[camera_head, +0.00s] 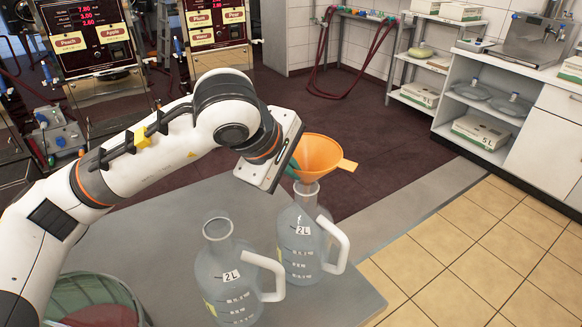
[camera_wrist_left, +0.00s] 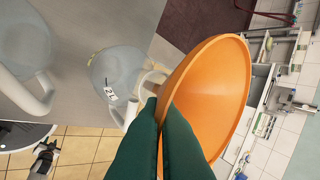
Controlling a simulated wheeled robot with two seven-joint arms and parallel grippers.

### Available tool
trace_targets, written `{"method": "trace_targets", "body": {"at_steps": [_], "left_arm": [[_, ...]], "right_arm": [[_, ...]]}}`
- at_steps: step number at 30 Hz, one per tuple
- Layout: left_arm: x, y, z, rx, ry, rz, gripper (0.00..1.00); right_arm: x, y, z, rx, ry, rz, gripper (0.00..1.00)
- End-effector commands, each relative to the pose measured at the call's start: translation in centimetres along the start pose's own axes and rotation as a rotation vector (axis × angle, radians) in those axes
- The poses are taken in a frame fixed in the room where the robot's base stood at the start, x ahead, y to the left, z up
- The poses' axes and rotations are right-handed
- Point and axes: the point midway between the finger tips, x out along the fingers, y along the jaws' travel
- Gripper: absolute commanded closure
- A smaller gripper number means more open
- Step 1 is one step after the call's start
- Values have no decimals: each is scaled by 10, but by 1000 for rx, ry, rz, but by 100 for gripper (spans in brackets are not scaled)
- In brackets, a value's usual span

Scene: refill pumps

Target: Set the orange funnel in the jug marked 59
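The orange funnel (camera_head: 318,155) is upright, with its wide mouth up and a tab on the right. It is directly over the neck of the right-hand clear jug (camera_head: 302,245); I cannot tell how far its spout is inside. My left gripper (camera_head: 291,166) is at the funnel's left side. In the left wrist view its green fingers (camera_wrist_left: 160,118) are together against the funnel (camera_wrist_left: 212,95). A second clear jug (camera_head: 228,272) stands to the left, its mouth empty. Both jugs show "2L" labels; I cannot read a 59 on either.
Both jugs stand on a grey table (camera_head: 160,240). A bin-like green container (camera_head: 95,300) is at the lower left. Dispensers (camera_head: 90,35) and shelves (camera_head: 500,95) stand farther back. A small dark mechanical part (camera_wrist_left: 45,158), perhaps my right gripper, shows in the wrist view.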

Motion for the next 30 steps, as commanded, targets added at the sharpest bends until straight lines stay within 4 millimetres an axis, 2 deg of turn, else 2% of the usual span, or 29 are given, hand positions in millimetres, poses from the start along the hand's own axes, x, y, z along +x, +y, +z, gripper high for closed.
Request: {"method": "trace_targets", "body": {"at_steps": [3,8,19,23,30], "left_arm": [[0,0,0,0,0,0,100],[0,0,0,0,0,0,72],[-6,-1,0,0,0,-2,72],[-25,0,0,2,-1,-5,72],[-77,-1,0,2,-2,-6,72]], "right_arm": [[0,0,0,0,0,0,64],[0,0,0,0,0,0,64],[1,0,0,0,0,0,64],[6,0,-1,0,0,0,64],[13,0,-1,0,0,0,64]]}}
